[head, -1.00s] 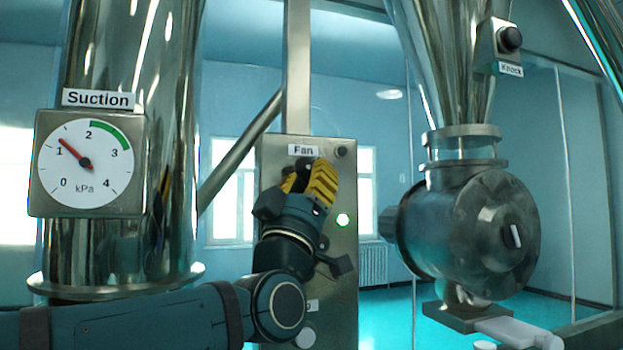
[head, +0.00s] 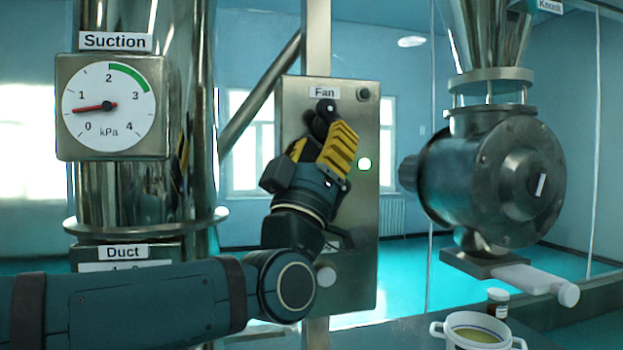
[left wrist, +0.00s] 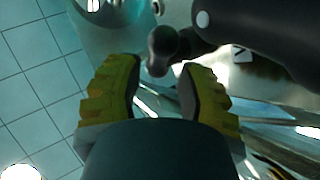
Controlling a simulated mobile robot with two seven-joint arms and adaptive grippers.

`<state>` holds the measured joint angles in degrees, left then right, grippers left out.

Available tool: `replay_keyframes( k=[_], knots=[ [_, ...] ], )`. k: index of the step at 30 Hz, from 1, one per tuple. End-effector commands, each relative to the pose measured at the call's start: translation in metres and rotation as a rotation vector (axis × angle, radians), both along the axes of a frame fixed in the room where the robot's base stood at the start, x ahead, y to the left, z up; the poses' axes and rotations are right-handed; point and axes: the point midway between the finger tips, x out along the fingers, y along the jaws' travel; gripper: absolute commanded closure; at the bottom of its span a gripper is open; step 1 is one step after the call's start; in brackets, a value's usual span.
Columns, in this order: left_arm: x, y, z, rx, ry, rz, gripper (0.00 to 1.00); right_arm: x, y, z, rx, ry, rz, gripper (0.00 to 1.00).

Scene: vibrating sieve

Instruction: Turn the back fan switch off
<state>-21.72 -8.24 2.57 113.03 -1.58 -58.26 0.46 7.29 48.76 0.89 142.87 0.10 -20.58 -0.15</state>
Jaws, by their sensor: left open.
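The fan panel (head: 352,260) is a grey metal box labelled "Fan". Under the label sits a black knob-like switch (head: 326,108); its lower part is hidden by my gripper. My left gripper (head: 322,142) is in front of the panel, just below the switch, with its yellow fingers apart and pointing up. In the left wrist view, a dark lever with a rounded end (left wrist: 164,46) lies just beyond the gap between the open fingertips (left wrist: 158,75). I cannot tell whether they touch it. My right gripper is not in view.
The suction gauge (head: 108,107) at left reads a little under 1 kPa. A steel duct column (head: 135,205) stands behind it. A metal valve housing (head: 490,175) stands to the right, with a white pot (head: 478,335) and a small bottle (head: 498,302) below.

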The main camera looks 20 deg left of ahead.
Motion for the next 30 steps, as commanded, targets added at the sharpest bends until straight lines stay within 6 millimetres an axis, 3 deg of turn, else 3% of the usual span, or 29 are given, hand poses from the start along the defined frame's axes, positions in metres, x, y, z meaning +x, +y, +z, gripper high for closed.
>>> replay_keyframes(
  k=[6,12,30],
  knots=[
    [-0.028,0.003,-0.032,0.001,0.001,0.0,0.63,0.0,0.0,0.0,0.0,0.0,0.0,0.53],
    [-0.044,0.005,-0.051,0.001,0.0,0.001,0.63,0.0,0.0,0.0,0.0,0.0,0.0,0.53],
    [-0.049,0.005,-0.056,0.0,-0.001,0.0,0.63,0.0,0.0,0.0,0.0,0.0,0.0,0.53]
  ],
)
